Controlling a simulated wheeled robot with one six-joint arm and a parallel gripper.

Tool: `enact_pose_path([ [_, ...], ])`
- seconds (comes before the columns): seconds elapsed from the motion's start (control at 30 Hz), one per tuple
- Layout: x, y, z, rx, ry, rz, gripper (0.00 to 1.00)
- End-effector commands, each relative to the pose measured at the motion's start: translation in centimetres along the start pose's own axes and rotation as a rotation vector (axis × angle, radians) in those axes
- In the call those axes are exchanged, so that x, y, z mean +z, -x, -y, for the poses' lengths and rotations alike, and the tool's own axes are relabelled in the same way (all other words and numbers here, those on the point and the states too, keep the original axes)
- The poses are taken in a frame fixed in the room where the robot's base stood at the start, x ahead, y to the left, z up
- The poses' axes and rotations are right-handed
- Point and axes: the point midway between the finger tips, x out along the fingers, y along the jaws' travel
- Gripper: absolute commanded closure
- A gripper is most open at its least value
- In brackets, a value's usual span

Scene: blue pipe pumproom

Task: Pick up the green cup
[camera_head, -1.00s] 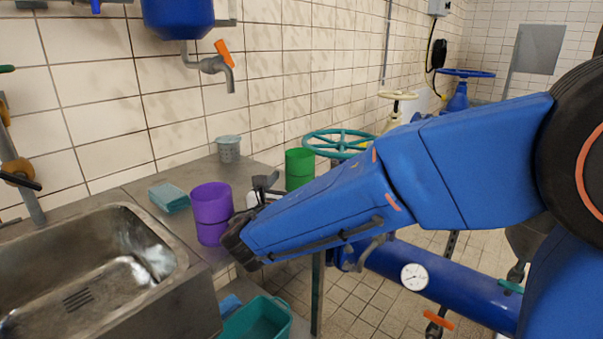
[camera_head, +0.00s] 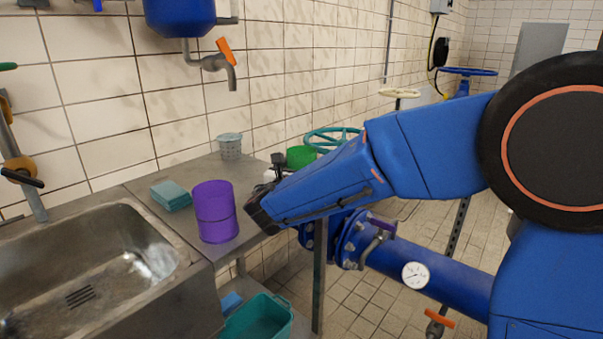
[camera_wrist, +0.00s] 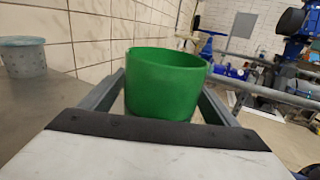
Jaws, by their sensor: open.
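The green cup (camera_wrist: 163,85) stands straight ahead of my gripper (camera_wrist: 160,103) in the wrist view, upright. The open jaws reach out on either side of its lower part; whether they touch it I cannot tell. In the head view only the upper part of the green cup (camera_head: 301,156) shows, behind my arm. My gripper (camera_head: 268,178) is over the counter there, and its fingertips are mostly hidden.
A purple cup (camera_head: 215,211) stands left of my gripper, near the sink (camera_head: 90,262). A grey perforated cup (camera_head: 230,146) stands by the wall. Teal sponges (camera_head: 170,195) lie on the counter (camera_head: 185,225). A teal valve wheel (camera_head: 333,138) is behind my arm.

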Motion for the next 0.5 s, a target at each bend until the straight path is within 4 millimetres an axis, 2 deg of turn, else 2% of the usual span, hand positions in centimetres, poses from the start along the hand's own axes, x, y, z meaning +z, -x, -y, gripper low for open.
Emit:
enact_pose_path([
  [0.13, 0.00, 0.03, 0.00, 0.000, 0.000, 0.000, 0.18],
  [0.3, 0.00, 0.05, 0.01, 0.000, 0.000, 0.000, 0.58],
  [0.37, 0.00, 0.05, 0.01, 0.000, 0.000, 0.000, 0.69],
  [0.5, 0.04, 0.05, 0.02, 0.000, -0.001, 0.001, 0.69],
])
